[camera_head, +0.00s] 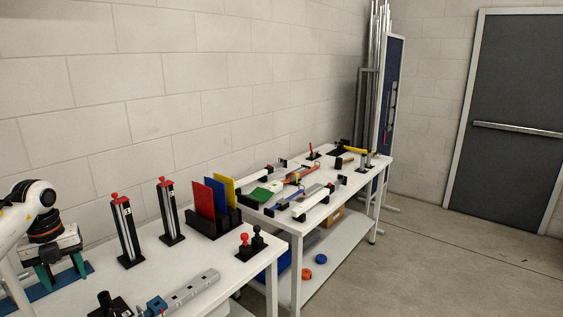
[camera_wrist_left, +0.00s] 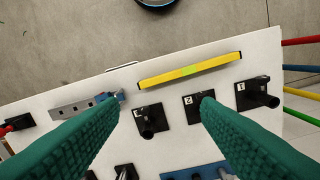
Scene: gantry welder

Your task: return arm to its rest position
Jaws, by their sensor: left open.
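My left arm comes in from the left edge in the head view. Its gripper (camera_head: 62,270) is over the near white table (camera_head: 215,268), with its two green fingers apart. In the left wrist view the left gripper (camera_wrist_left: 160,104) looks down on a white table with its ribbed green fingers spread wide. Nothing is held between them. Black blocks with posts, one of them a middle block (camera_wrist_left: 193,110), lie below and beyond the fingers. My right gripper is not in view.
The near table carries two upright posts (camera_head: 125,230), a rack of coloured plates (camera_head: 215,222) and a grey bar (camera_head: 192,291). A second table (camera_head: 345,193) with tools stands behind. A yellow bar (camera_wrist_left: 190,70) lies near the table edge. Open floor (camera_head: 430,260) is at right.

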